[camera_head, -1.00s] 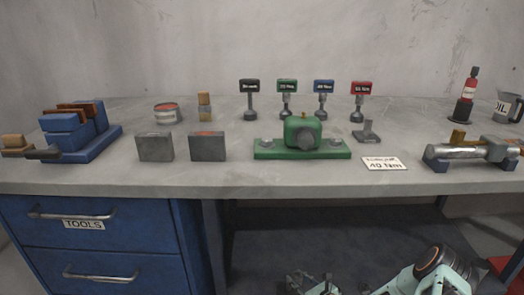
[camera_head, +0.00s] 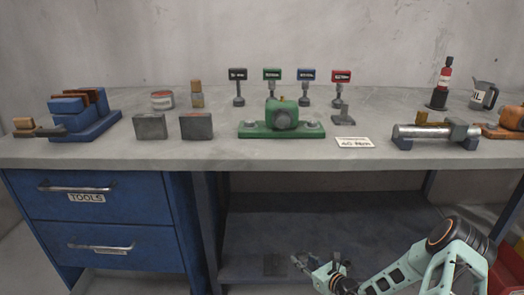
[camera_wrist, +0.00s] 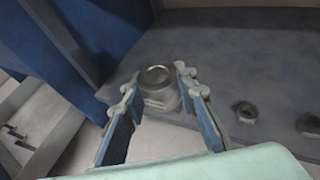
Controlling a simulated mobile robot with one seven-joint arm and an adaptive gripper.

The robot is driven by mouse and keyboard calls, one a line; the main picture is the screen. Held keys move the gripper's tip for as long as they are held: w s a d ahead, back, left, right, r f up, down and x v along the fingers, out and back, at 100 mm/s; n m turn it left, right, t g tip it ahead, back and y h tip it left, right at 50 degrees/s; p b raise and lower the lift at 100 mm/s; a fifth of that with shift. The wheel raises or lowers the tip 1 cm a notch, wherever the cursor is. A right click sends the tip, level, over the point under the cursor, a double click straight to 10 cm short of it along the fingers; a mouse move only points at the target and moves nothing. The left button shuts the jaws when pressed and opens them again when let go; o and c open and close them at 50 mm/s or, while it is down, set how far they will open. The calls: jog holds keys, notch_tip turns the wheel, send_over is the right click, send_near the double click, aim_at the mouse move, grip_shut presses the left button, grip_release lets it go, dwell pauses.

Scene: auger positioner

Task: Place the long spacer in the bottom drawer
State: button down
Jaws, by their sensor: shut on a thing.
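My gripper (camera_head: 318,262) is low in front of the bench's lower shelf. In the wrist view its two blue-padded fingers (camera_wrist: 158,92) are shut on a grey metal cylinder with a round hole in its top, which looks like the long spacer (camera_wrist: 158,84). Its lower part shows between the fingers, with the dark shelf behind it. The bottom drawer (camera_head: 150,262) is the lower of two blue drawers at the left under the bench. It is shut, with a metal handle (camera_head: 100,249). The upper drawer (camera_head: 140,205), labelled TOOLS, is also shut.
Two shorter ring-like parts (camera_wrist: 245,112) (camera_wrist: 310,124) are on the lower shelf (camera_head: 300,225). A bench leg (camera_head: 205,225) stands between the drawers and the shelf. The benchtop (camera_head: 200,155) above holds a green fixture (camera_head: 283,118), blocks and tools.

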jog(key=r, duration=0.7)
jog(key=d+r, duration=0.1)
jog(key=r, duration=0.3)
jog(key=shift+s+d, duration=0.1)
jog(key=shift+s, duration=0.2)
notch_tip(320, 180, up, 8)
jog(key=r, duration=0.1)
send_over(306, 257)
jog(key=s, duration=0.3)
jog(key=s+a+r, duration=0.2)
jog(key=s+r, duration=0.8)
jog(key=r, duration=0.1)
notch_tip(306, 257, up, 29)
jog(key=n+g+y+p, duration=0.3)
jog(key=n+p, duration=0.2)
jog(key=p, duration=3.1)
jog(key=shift+a+r+g+y, duration=0.2)
jog(key=shift+g+y, duration=0.2)
jog(key=shift+w, duration=0.1)
